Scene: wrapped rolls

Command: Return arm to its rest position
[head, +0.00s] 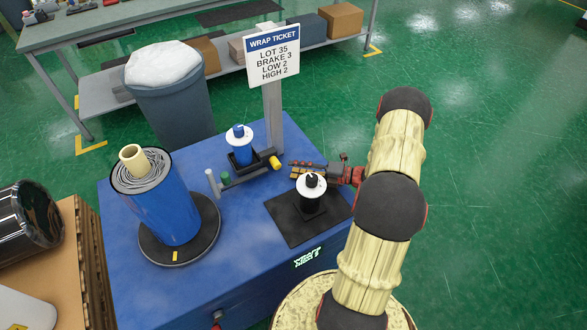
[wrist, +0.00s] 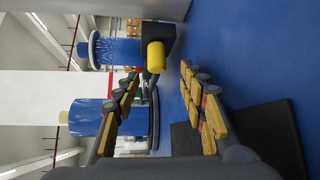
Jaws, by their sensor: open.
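My gripper (head: 293,170) is at the end of my tan and black arm, over the blue worktop (head: 250,220). It lies just behind the white-topped spool (head: 306,184) in the head view and points left toward the yellow knob (head: 275,162). In the wrist view the two padded fingers of my gripper (wrist: 162,75) stand apart with nothing between them. The yellow knob (wrist: 156,56) shows beyond the fingertips there. The arm comes up from the lower right and bends over near the right of the worktop.
A blue wrapped roll (head: 168,208) stands on a black turntable (head: 207,222) at left. A blue spool (head: 240,152) sits in a black holder behind the knob. A ticket sign (head: 273,55) rises on a post. A black mat (head: 283,218) lies under the white-topped spool. Green floor at right is clear.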

